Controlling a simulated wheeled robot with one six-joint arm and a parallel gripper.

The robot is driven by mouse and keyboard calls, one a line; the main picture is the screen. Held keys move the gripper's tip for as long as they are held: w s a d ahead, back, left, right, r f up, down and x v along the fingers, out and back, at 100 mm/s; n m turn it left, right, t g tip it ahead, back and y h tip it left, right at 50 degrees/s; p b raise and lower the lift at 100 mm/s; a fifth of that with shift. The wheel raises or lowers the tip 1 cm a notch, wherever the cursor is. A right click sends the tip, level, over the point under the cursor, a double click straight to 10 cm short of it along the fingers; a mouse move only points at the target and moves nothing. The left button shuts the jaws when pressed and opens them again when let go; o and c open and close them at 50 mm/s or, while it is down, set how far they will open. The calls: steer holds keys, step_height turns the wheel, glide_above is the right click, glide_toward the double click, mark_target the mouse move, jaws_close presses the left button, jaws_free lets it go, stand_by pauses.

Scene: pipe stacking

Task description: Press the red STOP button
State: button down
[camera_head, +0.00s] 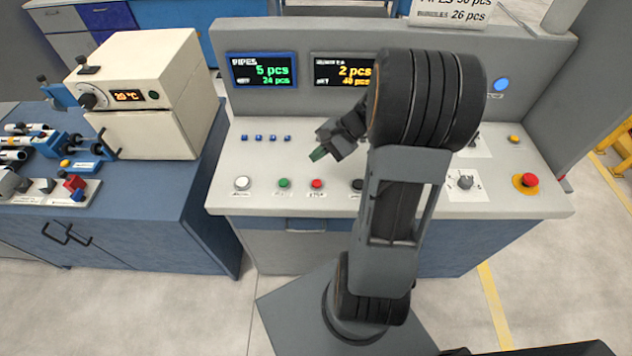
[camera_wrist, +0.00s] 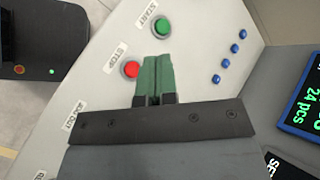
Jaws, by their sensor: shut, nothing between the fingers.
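The red STOP button (camera_head: 317,184) is on the front row of the grey control panel, between a green button and a dark button. It also shows in the wrist view (camera_wrist: 131,69), beside its STOP label and just left of my fingertips. My gripper (camera_head: 318,154) is above the panel, behind the STOP button as the head view sees it. Its green fingers (camera_wrist: 155,62) are together and empty. I cannot tell the exact height of the fingertips over the panel.
A white button (camera_head: 242,183) is at the left of the row. A larger red mushroom button (camera_head: 530,180) on a yellow base is at the far right. Several small blue buttons (camera_head: 258,138) lie behind. Two displays (camera_head: 262,69) stand at the panel's back.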

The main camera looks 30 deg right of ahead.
mark_target(318, 184)
steer(key=shift+f, duration=0.15)
step_height(318, 184, down, 8)
steer(key=b, duration=0.7)
steer(key=shift+f, duration=0.25)
steer(key=shift+f, duration=0.15)
stand_by(1.5)
steer(key=shift+f+b, duration=0.3)
steer(key=shift+b, duration=0.05)
steer(key=shift+f+b, duration=0.3)
steer(key=shift+f, duration=0.05)
stand_by(0.7)
steer(key=shift+r, duration=0.15)
steer(key=shift+r+p, duration=0.65)
steer(key=shift+p, duration=0.05)
steer(key=shift+r, duration=0.15)
